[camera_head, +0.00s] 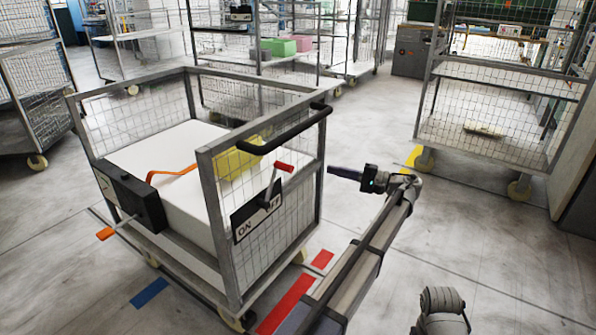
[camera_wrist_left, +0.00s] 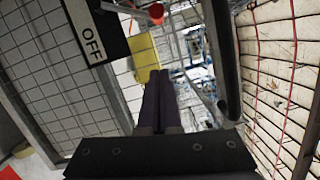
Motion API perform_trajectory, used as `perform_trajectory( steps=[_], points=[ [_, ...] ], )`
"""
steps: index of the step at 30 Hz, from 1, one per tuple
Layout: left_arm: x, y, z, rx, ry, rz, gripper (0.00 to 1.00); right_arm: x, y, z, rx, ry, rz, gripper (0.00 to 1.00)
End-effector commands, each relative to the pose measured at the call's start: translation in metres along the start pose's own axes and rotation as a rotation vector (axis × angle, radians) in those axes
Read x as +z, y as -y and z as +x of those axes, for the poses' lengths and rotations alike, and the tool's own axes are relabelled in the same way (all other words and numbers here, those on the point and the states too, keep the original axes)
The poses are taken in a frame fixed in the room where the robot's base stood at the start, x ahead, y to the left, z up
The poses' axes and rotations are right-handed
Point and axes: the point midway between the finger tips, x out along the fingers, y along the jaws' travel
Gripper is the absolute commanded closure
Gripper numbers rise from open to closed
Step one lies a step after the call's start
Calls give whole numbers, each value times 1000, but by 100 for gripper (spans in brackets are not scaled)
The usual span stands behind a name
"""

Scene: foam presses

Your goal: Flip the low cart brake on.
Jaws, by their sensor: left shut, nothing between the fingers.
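The low cart (camera_head: 228,246) is a grey mesh-sided cage on casters, left of centre in the head view. A plate (camera_head: 256,215) on its near side reads ON at left and OFF at right. The brake lever with a red grip (camera_head: 284,166) stands up from this plate, leaning slightly right. My left gripper (camera_head: 331,170) is shut and empty, just right of the cart, apart from the red grip. In the left wrist view its closed fingers (camera_wrist_left: 160,74) point past the OFF end of the plate (camera_wrist_left: 94,38); a red knob (camera_wrist_left: 156,12) shows above them.
The cart holds a white block (camera_head: 176,160) and a yellow piece (camera_head: 236,160). A black push handle (camera_head: 285,133) juts out above the lever. A black box (camera_head: 130,195) with an orange-tipped lever sits on the cart's left side. Another mesh cart (camera_head: 500,150) stands back right; floor between is clear.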

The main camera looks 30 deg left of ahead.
Motion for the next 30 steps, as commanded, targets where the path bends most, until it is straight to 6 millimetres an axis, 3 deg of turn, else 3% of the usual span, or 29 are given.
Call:
perform_trajectory(
  steps=[8, 23, 30],
  points=[
    [1, 0, 8, 2, 1, 0, 100, 0, 0, -1, 0, 0, 0, 50],
    [1, 0, 100, 3, 1, 1, 100, 0, 0, -5, -1, 0, 0, 50],
    [32, 0, 108, 2, -1, 0, 100, 1, -1, -12, -2, 0, 1, 50]
  ],
)
